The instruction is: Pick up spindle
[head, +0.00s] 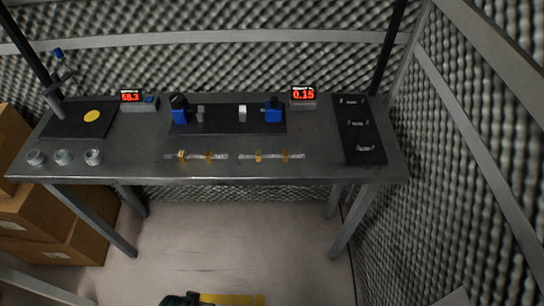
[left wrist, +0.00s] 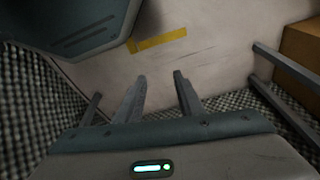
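No single thing can be surely told as the spindle at this size. Several small pale metal pieces lie on a black mat (head: 374,132) at the right end of the grey table (head: 318,137). Two thin pale strips with yellow bands, a left one (head: 194,156) and a right one (head: 272,156), lie near the front edge. My left gripper (left wrist: 160,74) shows in the left wrist view with its two fingers apart and nothing between them. It points at the floor, away from the table. My right gripper is in neither view.
Blue blocks (head: 272,114) stand on a middle black mat. Two red-digit displays, left (head: 131,97) and right (head: 303,94), stand behind. Several round metal cups, one here (head: 93,157), and a yellow disc (head: 92,116) are at left.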

